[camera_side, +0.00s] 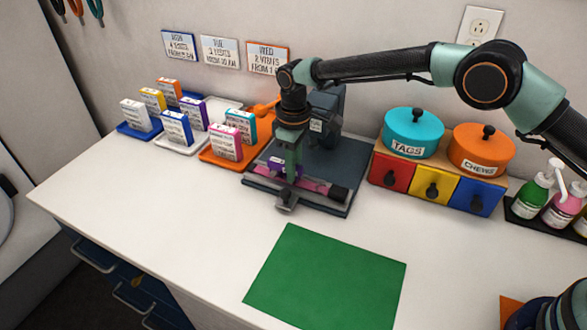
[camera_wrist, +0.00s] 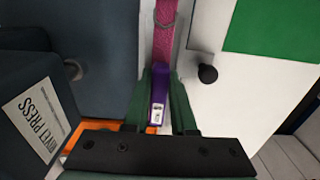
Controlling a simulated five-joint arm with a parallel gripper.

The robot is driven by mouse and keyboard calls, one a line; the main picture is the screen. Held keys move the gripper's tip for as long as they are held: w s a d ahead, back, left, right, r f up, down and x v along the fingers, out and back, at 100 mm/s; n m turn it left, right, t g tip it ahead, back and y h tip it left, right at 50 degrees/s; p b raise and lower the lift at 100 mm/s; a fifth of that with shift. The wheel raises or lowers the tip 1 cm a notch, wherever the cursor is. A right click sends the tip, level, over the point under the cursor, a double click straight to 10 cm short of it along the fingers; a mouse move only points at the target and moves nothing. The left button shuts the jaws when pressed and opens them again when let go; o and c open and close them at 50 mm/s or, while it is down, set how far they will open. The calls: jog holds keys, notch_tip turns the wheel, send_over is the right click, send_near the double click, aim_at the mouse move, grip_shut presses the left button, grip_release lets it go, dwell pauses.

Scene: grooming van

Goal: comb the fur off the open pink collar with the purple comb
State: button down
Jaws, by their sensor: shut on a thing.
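My gripper (camera_side: 283,175) points down over the front of the dark blue press base. It is shut on the purple comb (camera_side: 274,165). The comb also shows in the wrist view (camera_wrist: 158,88), between the two green fingers. The open pink collar (camera_side: 312,188) lies as a flat strip along the front of the press base. In the wrist view the collar (camera_wrist: 164,38) runs straight ahead of the comb, with a thin curved mark across it. I cannot tell whether the comb touches the collar. The comb's teeth and any fur are not clear.
The rivet press (camera_side: 326,115) stands right behind my gripper, its label (camera_wrist: 36,118) close in the wrist view. An orange tray (camera_side: 215,152) with boxes is at the left, and colored drawers (camera_side: 432,187) are at the right. A green mat (camera_side: 328,277) lies clear in front.

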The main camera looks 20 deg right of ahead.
dwell(0.3)
jog(key=shift+r, duration=3.55)
jog(key=shift+w+d+r, duration=0.1)
jog(key=shift+d+r, duration=0.05)
jog(key=shift+r, duration=0.1)
jog(key=s+d+r+m, duration=0.2)
jog(key=d+r, duration=1.2)
jog(key=s+d+f+m, duration=0.3)
jog(key=s+d+m, duration=0.4)
jog(key=s+d, duration=0.4)
jog(key=shift+s+d, duration=0.3)
jog(key=shift+s, duration=0.4)
